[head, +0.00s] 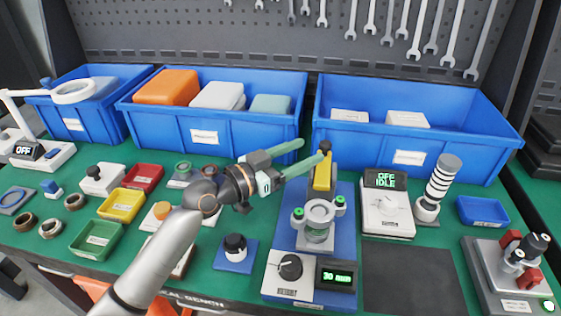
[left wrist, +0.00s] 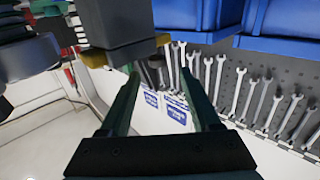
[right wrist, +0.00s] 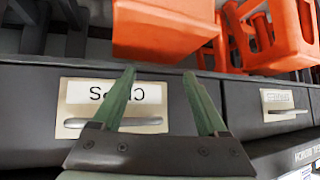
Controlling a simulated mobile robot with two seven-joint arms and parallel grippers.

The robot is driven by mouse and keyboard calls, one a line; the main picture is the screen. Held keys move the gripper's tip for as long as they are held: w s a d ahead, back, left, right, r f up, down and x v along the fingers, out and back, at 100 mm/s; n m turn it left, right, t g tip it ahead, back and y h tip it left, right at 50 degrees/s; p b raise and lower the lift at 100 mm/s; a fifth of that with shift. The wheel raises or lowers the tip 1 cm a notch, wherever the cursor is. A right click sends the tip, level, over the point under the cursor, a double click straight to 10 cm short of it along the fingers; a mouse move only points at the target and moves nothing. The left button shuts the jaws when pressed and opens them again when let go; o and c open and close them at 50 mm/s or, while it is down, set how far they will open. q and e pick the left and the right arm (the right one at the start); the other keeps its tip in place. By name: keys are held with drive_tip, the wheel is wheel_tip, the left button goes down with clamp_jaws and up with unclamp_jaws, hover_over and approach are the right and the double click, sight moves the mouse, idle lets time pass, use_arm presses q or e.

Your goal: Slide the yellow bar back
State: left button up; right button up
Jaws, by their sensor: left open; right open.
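The yellow bar (head: 322,174) stands at the back of the blue-based test fixture (head: 344,240) in the head view, with a black knob (head: 325,146) at its top. My left gripper (head: 312,151) reaches in from the left. Its green fingers are apart, with the nearer fingertip beside the bar's top just below the knob; I cannot tell whether they touch. In the left wrist view the open fingers (left wrist: 160,75) point past a grey block with yellow edges (left wrist: 120,35). My right gripper (right wrist: 160,72) is open and empty, in front of a labelled drawer (right wrist: 75,105).
Blue bins (head: 410,157) line the back. Orange crates (right wrist: 165,30) show in the right wrist view.

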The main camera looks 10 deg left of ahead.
use_arm(q)
drive_tip(key=v, duration=0.6)
idle(0.4)
